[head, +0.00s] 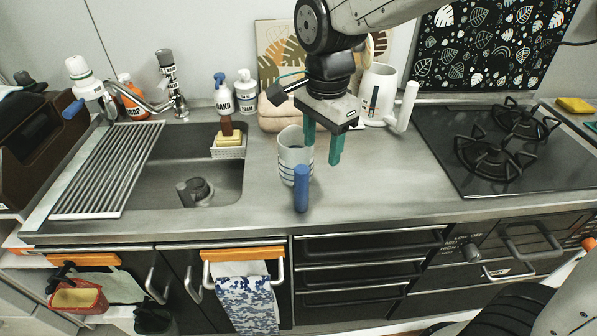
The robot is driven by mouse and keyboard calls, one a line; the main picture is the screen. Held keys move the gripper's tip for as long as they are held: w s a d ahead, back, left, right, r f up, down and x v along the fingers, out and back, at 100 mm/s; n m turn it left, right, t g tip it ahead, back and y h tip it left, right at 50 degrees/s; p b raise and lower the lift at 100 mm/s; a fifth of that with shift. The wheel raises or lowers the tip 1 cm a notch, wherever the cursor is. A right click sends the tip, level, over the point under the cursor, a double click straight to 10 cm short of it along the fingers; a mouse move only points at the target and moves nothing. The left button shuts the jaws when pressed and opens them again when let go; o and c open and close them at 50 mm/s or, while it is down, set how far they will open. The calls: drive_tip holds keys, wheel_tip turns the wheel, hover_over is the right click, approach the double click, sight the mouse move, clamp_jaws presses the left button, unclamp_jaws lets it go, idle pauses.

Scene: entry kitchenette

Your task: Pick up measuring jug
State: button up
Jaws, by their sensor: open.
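A pale cup-like jug with dark bands and a blue upright handle (301,189) stands on the steel counter, right of the sink; I take it to be the measuring jug (291,161). Its handle faces the front of the counter. My gripper (322,158) points down just right of and behind the jug, its two teal fingers apart and nothing seen between them. The left finger overlaps the jug's right rim in the picture; I cannot tell whether it touches, or is inside or behind it.
A white pitcher (379,93) stands behind, right of my gripper. A beige rounded item (279,117) is close behind the jug. The sink (222,189) with a sponge caddy (229,150) lies left, the black hob (470,160) right. Counter between jug and hob is clear.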

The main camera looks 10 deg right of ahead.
sight(302, 167)
drive_tip(key=shift+m, duration=0.9)
drive_tip(key=a+f, duration=0.1)
drive_tip(key=w+a, duration=0.1)
drive_tip(key=a+f, duration=0.1)
drive_tip(key=shift+w+a+f, duration=0.25)
drive_tip(key=shift+a+f, duration=0.05)
drive_tip(key=shift+f, duration=0.05)
wheel_tip(302, 167, down, 7)
drive_tip(key=shift+d+f, duration=0.1)
clamp_jaws()
